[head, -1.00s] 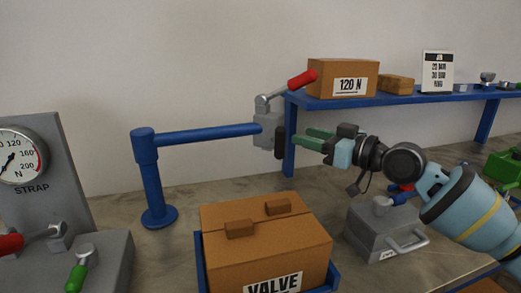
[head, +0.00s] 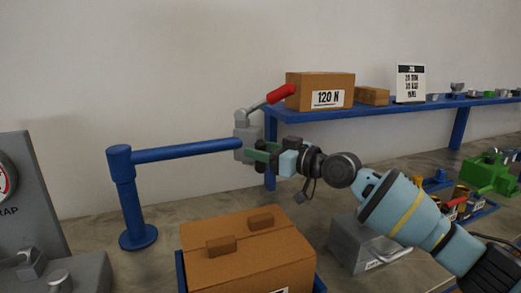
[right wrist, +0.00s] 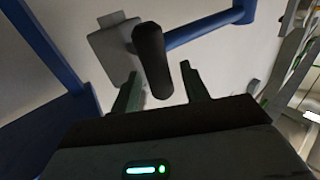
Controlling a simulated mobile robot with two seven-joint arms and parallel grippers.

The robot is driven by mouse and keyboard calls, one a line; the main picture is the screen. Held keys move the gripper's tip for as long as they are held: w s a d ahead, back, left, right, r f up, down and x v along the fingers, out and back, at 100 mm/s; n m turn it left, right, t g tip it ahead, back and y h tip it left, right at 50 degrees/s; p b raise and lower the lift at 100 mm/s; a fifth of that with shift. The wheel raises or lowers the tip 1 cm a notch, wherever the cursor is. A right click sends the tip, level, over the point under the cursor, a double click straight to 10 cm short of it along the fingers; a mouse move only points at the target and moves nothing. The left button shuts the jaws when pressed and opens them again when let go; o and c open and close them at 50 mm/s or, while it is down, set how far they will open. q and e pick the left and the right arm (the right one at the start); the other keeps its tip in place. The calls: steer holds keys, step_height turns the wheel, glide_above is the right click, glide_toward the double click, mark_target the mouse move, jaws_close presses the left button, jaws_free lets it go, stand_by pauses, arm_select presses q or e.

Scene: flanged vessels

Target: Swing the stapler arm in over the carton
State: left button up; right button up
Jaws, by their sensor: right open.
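The blue stapler arm (head: 190,151) reaches right from a blue post (head: 124,200), level and behind the carton (head: 250,267). A grey stapler head (head: 241,133) with a red lever (head: 281,94) is at its free end. The carton is brown with its top flaps closed. My right gripper (head: 258,153) is open at the head's black handle, which it partly hides in the head view. In the right wrist view the black handle (right wrist: 152,62) stands between the two open green fingers (right wrist: 160,72), with gaps visible on both sides. My left gripper is not in view.
A blue shelf (head: 400,106) behind holds a box marked 120 N (head: 320,90), a smaller box and a sign. A grey block with a handle (head: 360,244) stands right of the carton, below my right arm. A grey gauge stand (head: 40,200) is at the left.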

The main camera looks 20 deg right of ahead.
steer(key=shift+w+a, duration=0.2)
steer(key=shift+w, duration=0.05)
jaws_close()
stand_by(0.4)
